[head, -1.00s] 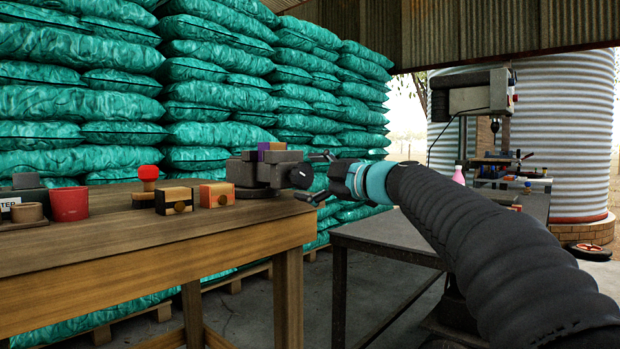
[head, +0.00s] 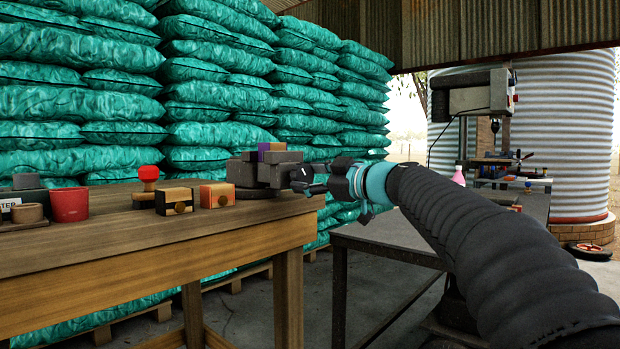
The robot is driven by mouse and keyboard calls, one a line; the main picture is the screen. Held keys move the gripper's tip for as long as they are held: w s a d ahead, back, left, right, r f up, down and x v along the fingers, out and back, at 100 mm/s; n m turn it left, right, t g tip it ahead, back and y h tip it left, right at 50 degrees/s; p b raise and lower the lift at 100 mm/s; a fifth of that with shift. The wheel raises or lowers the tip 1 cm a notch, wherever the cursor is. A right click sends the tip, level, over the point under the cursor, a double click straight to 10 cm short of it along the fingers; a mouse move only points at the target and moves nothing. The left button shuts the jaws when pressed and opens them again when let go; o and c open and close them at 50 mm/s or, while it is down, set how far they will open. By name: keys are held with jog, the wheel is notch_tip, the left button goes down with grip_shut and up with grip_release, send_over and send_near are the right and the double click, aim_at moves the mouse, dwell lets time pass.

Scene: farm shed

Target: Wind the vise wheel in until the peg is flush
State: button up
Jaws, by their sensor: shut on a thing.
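The grey vise (head: 256,172) stands on the right end of the wooden bench. A purple block and a tan block (head: 271,148) show at the top of its jaws; I cannot tell which piece is the peg or how far it sticks out. The vise wheel (head: 302,178) is a dark disc on the vise's right side, mostly hidden by my gripper. My gripper (head: 313,178) reaches in from the right and is shut on the wheel at the bench's right edge.
On the wooden bench (head: 150,235) stand a red cup (head: 70,204), a red-topped stamp (head: 148,185) and two small boxes, one black and tan (head: 174,201), one orange (head: 217,195). A drill press (head: 480,95) stands on a metal table at right. Stacked green sacks (head: 210,100) fill the back.

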jog(key=m+p, duration=0.1)
jog(key=m, duration=0.5)
jog(key=shift+r, duration=0.15)
jog(key=m+p, duration=0.2)
jog(key=m, duration=0.4)
jog(key=m+p, duration=0.2)
jog(key=m, duration=0.2)
jog(key=shift+r, duration=0.1)
jog(key=m+p, duration=0.2)
jog(key=m, duration=0.2)
jog(key=shift+d+m, duration=0.1)
jog(key=shift+m, duration=0.2)
jog(key=m+p, duration=0.1)
jog(key=m, duration=0.1)
jog(key=shift+m, duration=0.4)
jog(key=shift+f+m+p, duration=0.25)
jog(key=shift+m+p, duration=0.15)
jog(key=shift+m, duration=0.2)
jog(key=o, duration=1.3)
jog(key=shift+d, duration=0.2)
jog(key=shift+a, duration=0.2)
